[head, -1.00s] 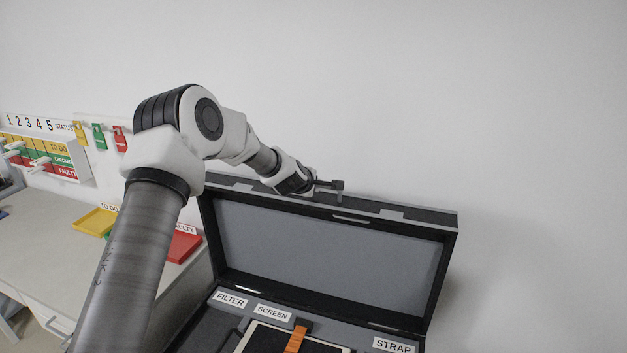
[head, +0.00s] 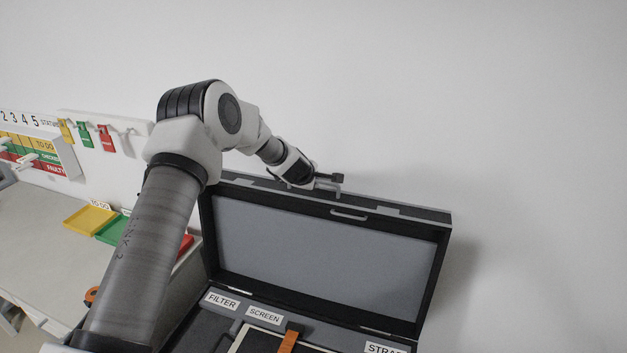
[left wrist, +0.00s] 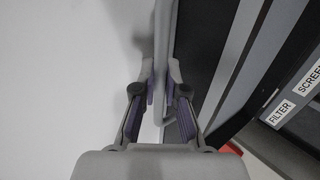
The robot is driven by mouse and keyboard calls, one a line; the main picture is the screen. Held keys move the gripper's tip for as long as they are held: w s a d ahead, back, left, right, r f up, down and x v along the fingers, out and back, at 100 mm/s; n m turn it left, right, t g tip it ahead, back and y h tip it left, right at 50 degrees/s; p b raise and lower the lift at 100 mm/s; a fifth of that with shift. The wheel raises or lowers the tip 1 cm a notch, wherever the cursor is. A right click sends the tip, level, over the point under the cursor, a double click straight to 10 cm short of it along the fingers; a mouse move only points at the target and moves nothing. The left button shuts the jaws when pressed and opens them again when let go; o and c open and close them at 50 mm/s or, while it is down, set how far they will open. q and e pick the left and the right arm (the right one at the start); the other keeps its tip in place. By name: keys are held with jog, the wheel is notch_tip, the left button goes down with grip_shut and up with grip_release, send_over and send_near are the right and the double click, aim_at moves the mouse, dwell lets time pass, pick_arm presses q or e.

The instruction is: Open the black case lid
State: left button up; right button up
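The black case lid (head: 320,250) stands raised, with its grey lined inside facing me in the head view. The black case (head: 215,320) below is open, and its inside shows, with FILTER and SCREEN labels. My left gripper (head: 333,183) is at the lid's top edge, left of the lid's middle. In the left wrist view the gripper's fingers (left wrist: 160,92) are on either side of a narrow grey bar (left wrist: 162,40) beside the lid. Whether both pads press on it cannot be told. My right gripper is not in view.
A bench with a yellow tray (head: 88,219) and a green tray (head: 113,230) stands at the left. A status board (head: 30,150) and coloured tags hang on the wall above it. The bare wall is close behind the lid; the space right of the case is clear.

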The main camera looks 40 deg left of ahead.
pick_arm(q)
jog(key=o, duration=0.5)
jog(key=shift+f, duration=0.1)
jog(key=shift+c, duration=0.2)
jog(key=shift+w, duration=0.15)
jog(key=shift+s+r, duration=0.25)
jog(key=shift+r, duration=0.05)
jog(key=v, duration=1.1)
jog(key=shift+s, duration=0.15)
